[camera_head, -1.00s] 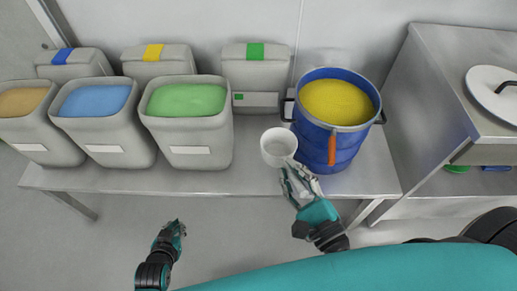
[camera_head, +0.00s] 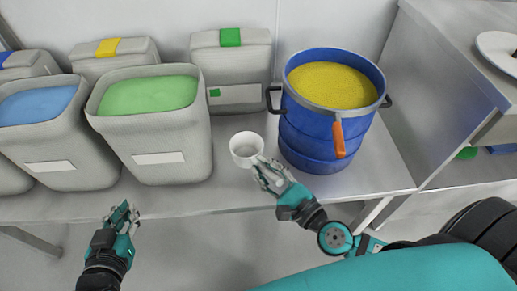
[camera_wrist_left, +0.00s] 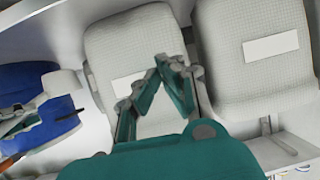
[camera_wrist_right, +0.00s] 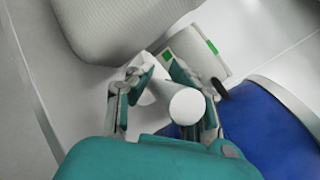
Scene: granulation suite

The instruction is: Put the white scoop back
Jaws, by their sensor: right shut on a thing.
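The white scoop (camera_head: 246,146) shows in the head view as a round white cup with its opening up, left of the blue bucket. My right gripper (camera_head: 268,178) is shut on it at its near side. In the right wrist view a white cylindrical part of the scoop (camera_wrist_right: 187,105) sits between the fingers, with more white behind it. I cannot tell whether the scoop touches the table. My left gripper (camera_head: 122,215) is empty in front of the table edge; its fingertips meet in the left wrist view (camera_wrist_left: 160,64).
The blue bucket (camera_head: 312,142) of yellow powder has an orange piece (camera_head: 338,139) on its front. Grey bins with green (camera_head: 160,150) and blue (camera_head: 45,135) contents stand left on the steel table (camera_head: 228,192). A lidded grey container (camera_head: 230,65) stands behind. A steel cabinet (camera_head: 440,95) is at right.

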